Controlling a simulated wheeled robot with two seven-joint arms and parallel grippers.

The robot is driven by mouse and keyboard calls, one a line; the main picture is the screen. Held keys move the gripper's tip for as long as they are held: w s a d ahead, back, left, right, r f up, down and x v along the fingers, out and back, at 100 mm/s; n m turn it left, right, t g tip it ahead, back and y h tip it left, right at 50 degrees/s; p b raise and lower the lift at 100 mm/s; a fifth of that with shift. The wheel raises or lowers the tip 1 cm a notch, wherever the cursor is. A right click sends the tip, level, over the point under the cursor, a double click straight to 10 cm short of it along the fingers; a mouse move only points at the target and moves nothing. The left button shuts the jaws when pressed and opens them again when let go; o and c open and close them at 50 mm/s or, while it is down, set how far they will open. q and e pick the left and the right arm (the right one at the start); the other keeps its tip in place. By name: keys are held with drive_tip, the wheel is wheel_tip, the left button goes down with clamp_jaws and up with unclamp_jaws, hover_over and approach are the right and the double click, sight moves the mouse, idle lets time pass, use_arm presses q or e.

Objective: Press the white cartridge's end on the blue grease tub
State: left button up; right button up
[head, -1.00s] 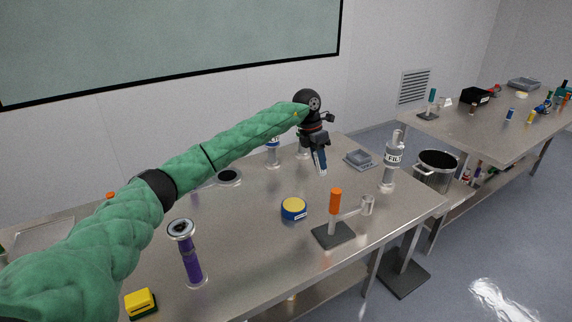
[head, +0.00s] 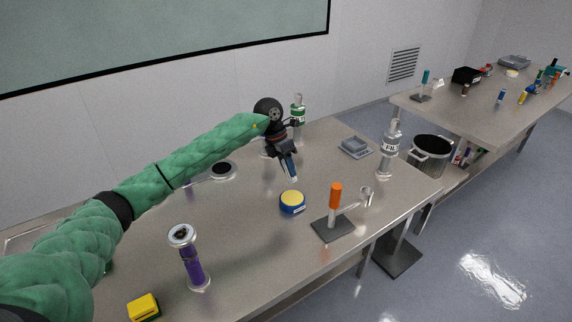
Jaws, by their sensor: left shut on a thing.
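The blue grease tub (head: 292,204) stands on the metal table with its yellow top facing up. My left gripper (head: 289,168) hangs above the table just beyond the tub, pointing down. It is shut on a slim pale piece, the white cartridge (head: 293,177), whose lower end shows between and below the dark fingers. The cartridge's end looks apart from the tub, a little above and behind it in the picture. Most of the cartridge is hidden by the fingers. My right gripper is not in view.
An orange-topped post on a dark base (head: 336,208) stands right of the tub. A purple cylinder (head: 190,260) and yellow block (head: 143,307) are at front left. A grey tray (head: 355,147) and a labelled clear cylinder (head: 389,150) stand at the right.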

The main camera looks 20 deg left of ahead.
use_arm(q)
drive_tip(key=shift+f, duration=2.95)
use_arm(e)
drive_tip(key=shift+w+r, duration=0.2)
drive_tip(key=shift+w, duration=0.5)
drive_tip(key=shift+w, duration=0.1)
use_arm(q)
drive_tip(key=shift+b, duration=0.3)
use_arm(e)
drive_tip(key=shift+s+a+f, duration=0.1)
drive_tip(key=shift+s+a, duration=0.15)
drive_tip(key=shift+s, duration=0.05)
use_arm(q)
drive_tip(key=shift+f, duration=0.3)
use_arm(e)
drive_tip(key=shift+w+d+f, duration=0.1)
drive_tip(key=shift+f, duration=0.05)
use_arm(q)
drive_tip(key=shift+f+b, duration=0.3)
drive_tip(key=shift+b, duration=0.15)
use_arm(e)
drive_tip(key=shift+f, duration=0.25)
